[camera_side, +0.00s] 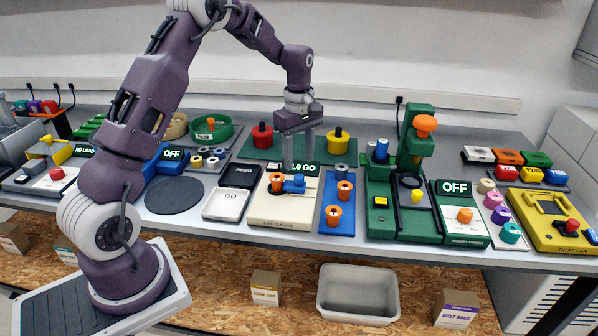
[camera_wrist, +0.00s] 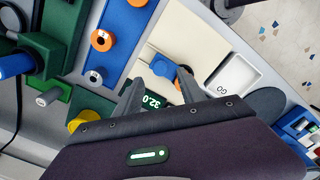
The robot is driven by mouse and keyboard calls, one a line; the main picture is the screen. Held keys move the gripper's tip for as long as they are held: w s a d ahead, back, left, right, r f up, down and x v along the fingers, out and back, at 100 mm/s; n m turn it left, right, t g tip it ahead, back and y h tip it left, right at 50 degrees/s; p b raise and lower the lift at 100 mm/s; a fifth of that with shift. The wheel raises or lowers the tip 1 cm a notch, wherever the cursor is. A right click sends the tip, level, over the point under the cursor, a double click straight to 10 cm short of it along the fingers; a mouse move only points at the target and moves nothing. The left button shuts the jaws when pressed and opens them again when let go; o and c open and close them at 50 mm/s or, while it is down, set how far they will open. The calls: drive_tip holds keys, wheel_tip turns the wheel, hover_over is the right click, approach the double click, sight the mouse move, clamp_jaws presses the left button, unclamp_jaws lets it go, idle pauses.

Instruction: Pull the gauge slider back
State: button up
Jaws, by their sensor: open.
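The gauge is a cream box (camera_side: 285,215) with a lit display near its back edge. A blue slider (camera_side: 295,185) and an orange part (camera_side: 277,183) sit on its top. My gripper (camera_side: 298,162) points down above the back of the gauge, open and empty, and hides part of the display in the side view. In the wrist view, the gauge's cream top (camera_wrist: 195,30) shows beyond my gripper (camera_wrist: 158,84). The blue slider (camera_wrist: 163,66) lies just past the fingertips, roughly between them. The display, reading about 32.0, shows between the fingers. I cannot tell whether a finger touches anything.
A blue plate with orange rings (camera_side: 328,217) stands close to the right of the gauge. A white GO pad (camera_side: 226,204) and a dark REDO pad (camera_side: 241,176) stand to its left. A green machine (camera_side: 418,150) rises farther right. Red and yellow knobs (camera_side: 339,136) stand behind.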

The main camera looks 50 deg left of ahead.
sight(299, 176)
wheel_tip(299, 176, down, 5)
clamp_jaws()
idle(0.3)
idle(1.2)
